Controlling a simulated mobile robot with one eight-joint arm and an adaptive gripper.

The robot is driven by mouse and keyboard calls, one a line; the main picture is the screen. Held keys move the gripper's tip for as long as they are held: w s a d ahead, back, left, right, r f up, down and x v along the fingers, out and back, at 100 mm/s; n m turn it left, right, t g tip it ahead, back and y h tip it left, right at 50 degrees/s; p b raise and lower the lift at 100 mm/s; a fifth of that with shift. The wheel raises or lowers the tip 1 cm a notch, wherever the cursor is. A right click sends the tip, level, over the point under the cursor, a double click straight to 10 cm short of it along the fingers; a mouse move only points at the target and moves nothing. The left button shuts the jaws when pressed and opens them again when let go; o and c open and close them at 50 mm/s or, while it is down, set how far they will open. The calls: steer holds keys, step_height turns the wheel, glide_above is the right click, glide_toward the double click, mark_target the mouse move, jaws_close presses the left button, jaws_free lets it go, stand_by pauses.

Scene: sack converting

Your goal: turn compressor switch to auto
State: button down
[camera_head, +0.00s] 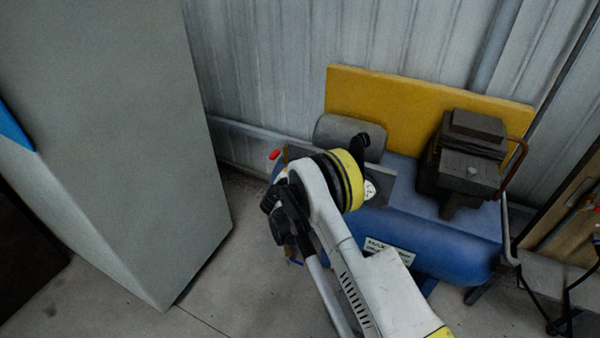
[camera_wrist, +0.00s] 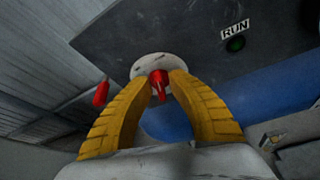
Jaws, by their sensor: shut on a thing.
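The compressor's blue tank (camera_head: 450,240) lies in front of a yellow board in the head view. Its dark grey control panel (camera_wrist: 190,35) fills the upper part of the wrist view. On it a red switch knob (camera_wrist: 158,88) sits on a round pale plate (camera_wrist: 150,65). My gripper (camera_wrist: 162,78) is shut on the knob, one yellow finger on each side. The marks on the plate are too small to read, so I cannot tell the switch position. In the head view my wrist hides the knob and most of the panel.
A green lamp (camera_wrist: 235,44) under a RUN label is right of the switch. A red part (camera_wrist: 101,93) sticks out at left. A dark motor block (camera_head: 465,160) tops the tank. A tall grey cabinet (camera_head: 110,130) stands left; floor shows between.

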steer(key=shift+d+m+t+y, duration=0.1)
steer(key=shift+m+t+y, duration=0.2)
steer(key=shift+m, duration=0.5)
steer(key=c, duration=1.5)
jaws_free()
steer(key=shift+w, duration=0.1)
steer(key=shift+c, duration=0.2)
steer(key=v, duration=1.2)
steer(key=shift+d, duration=0.1)
